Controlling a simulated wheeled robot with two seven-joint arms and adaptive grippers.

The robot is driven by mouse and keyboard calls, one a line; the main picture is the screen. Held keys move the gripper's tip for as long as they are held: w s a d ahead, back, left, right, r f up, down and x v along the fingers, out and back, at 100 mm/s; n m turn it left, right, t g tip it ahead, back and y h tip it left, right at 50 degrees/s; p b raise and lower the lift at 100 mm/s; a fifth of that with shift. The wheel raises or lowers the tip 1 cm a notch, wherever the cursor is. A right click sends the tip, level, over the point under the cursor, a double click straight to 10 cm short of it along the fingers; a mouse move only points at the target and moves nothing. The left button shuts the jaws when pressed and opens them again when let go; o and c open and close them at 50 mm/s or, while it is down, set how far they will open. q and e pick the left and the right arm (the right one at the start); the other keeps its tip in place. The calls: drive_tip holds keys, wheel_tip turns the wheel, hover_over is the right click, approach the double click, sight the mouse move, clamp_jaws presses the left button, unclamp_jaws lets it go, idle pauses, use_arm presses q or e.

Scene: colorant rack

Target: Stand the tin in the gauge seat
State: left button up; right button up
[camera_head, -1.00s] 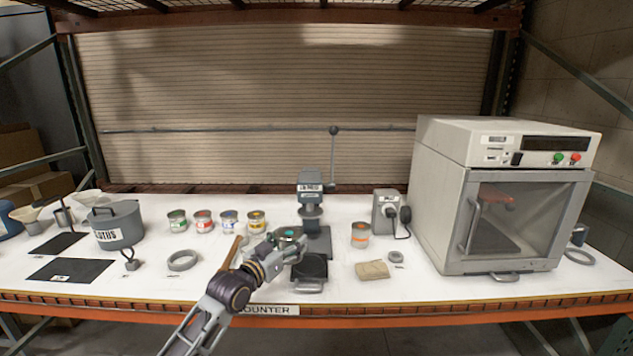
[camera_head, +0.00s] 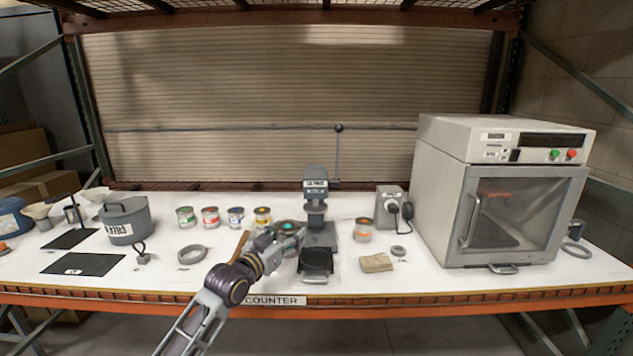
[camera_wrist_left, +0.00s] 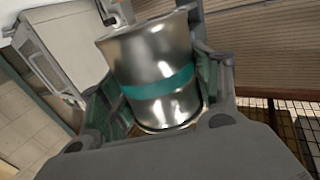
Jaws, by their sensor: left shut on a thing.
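The tin, bright metal with a teal band, is held between the fingers of my left gripper (camera_head: 283,240). It fills the middle of the left wrist view (camera_wrist_left: 160,75), where both fingers press its sides. In the head view only its greenish top (camera_head: 289,226) shows above the fingers, just left of the grey press (camera_head: 316,190). The tin is held near the counter; whether its base touches is hidden. My right gripper is out of view.
Several banded tins (camera_head: 210,217) stand behind left. An orange-banded tin (camera_head: 363,230), a folded cloth (camera_head: 377,263) and a small grey ring (camera_head: 398,251) are right of the press. A large oven-like cabinet (camera_head: 515,220) fills the right. A larger ring (camera_head: 192,254) lies left.

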use_arm(q)
drive_tip(key=shift+r, duration=0.55)
drive_tip(key=shift+n+t+y, duration=0.3)
drive_tip(key=shift+n+y, duration=0.2)
drive_tip(key=shift+y, duration=0.2)
drive_tip(key=a+r, duration=0.1)
drive_tip(key=r, duration=0.2)
drive_tip(key=s+r, duration=0.1)
drive_tip(key=r, duration=0.2)
drive_tip(key=s+a+r, duration=0.1)
drive_tip(key=r, duration=0.2)
drive_tip(key=shift+a+r, duration=0.15)
drive_tip(key=shift+a, duration=0.15)
drive_tip(key=s+a+f+n+t+y, duration=0.1)
drive_tip(key=s+a+f+y, duration=0.15)
drive_tip(key=f, duration=0.35)
drive_tip(key=s+a+f+n+y, duration=0.2)
drive_tip(key=s+a+f, duration=0.2)
drive_tip(key=f, duration=0.2)
drive_tip(key=s+a+f+n+t+y, duration=0.1)
drive_tip(key=s+a+f+y, duration=0.2)
drive_tip(key=f, duration=0.4)
drive_tip(key=s+f, duration=0.5)
drive_tip(key=f, duration=0.3)
drive_tip(key=s+a+f, duration=0.1)
drive_tip(key=s+f, duration=0.4)
drive_tip(key=f, duration=0.3)
drive_tip(key=shift+s+a+f+n, duration=0.15)
drive_tip(key=shift+a+f+n, duration=0.15)
drive_tip(key=shift+n, duration=0.1)
